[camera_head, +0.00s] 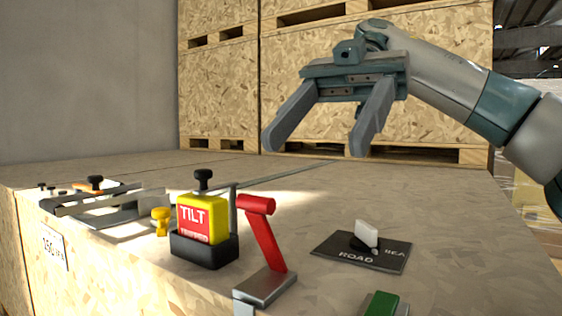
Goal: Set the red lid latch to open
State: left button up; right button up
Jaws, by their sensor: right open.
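The red lid latch (265,237) is a red lever with a short red crossbar grip at its top. It rises from a grey metal base (266,287) near the front edge of the wooden crate top, and leans up and to the left. My right gripper (314,145) is open and empty, held in the air above and behind the latch, with its fingers pointing down and left. It does not touch the latch. My left gripper is not in view.
A yellow and red TILT indicator (202,221) in a black holder stands just left of the latch. A black ROAD plate (359,254) with a white switch lies to the right. A green block (381,303) is at the front. The crate top (440,215) is clear at right.

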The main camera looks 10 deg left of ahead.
jog(key=s+d+r+p, duration=0.1)
jog(key=d+r, duration=0.2)
jog(key=d, duration=0.2)
jog(key=shift+s+d+r, duration=0.2)
jog(key=shift+s+d, duration=0.05)
jog(key=shift+s, duration=0.1)
dwell(0.3)
